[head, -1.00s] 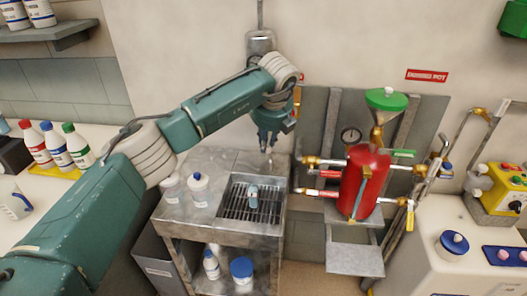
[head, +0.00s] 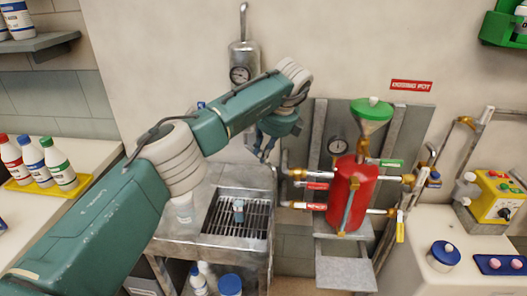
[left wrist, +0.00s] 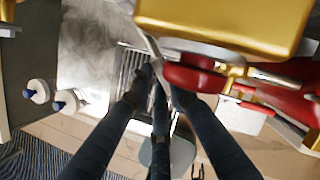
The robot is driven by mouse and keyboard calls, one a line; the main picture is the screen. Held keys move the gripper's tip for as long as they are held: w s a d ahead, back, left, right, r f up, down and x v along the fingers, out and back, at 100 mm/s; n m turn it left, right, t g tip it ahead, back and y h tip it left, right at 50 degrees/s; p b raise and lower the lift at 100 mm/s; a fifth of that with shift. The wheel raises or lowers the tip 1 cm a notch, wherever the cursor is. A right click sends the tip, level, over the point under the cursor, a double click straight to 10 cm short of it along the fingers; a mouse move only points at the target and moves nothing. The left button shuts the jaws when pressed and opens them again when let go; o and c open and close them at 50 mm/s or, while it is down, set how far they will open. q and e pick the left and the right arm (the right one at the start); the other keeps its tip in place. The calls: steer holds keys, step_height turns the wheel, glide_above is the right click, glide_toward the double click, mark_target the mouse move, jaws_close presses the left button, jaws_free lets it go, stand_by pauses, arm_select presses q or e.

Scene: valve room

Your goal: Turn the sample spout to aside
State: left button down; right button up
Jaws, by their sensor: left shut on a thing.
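My left gripper (head: 264,155) is above the back of the steel sampling bench, just left of the pipes of the red pot. Its fingers also show in the left wrist view (left wrist: 157,78), closed together around a thin grey metal tube (left wrist: 150,45), which looks like the sample spout. The fingers hide most of the held part, and the spout's exact direction is unclear. A brass body (left wrist: 220,22) and a red round knob (left wrist: 195,76) sit close to the fingertips. My right gripper is out of view.
A small bottle (head: 238,211) stands on the bench's drain grate (head: 222,224). The red dosing pot (head: 350,195) with its valves and pipes is close on the right. A gauged cylinder (head: 242,62) hangs on the wall behind my arm. White bottles stand on the bench's left.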

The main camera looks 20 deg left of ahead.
arm_select(q)
steer(key=shift+w+r, duration=0.1)
steer(key=shift+r, duration=0.05)
steer(key=c, duration=1.8)
jaws_free()
steer(key=shift+o, duration=1.1)
steer(key=shift+d, duration=0.1)
steer(key=shift+r, duration=0.15)
steer(key=v, duration=1.1)
steer(key=shift+d+r, duration=0.15)
steer(key=shift+r, duration=0.1)
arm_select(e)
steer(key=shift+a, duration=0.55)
arm_select(q)
steer(key=shift+f, duration=0.1)
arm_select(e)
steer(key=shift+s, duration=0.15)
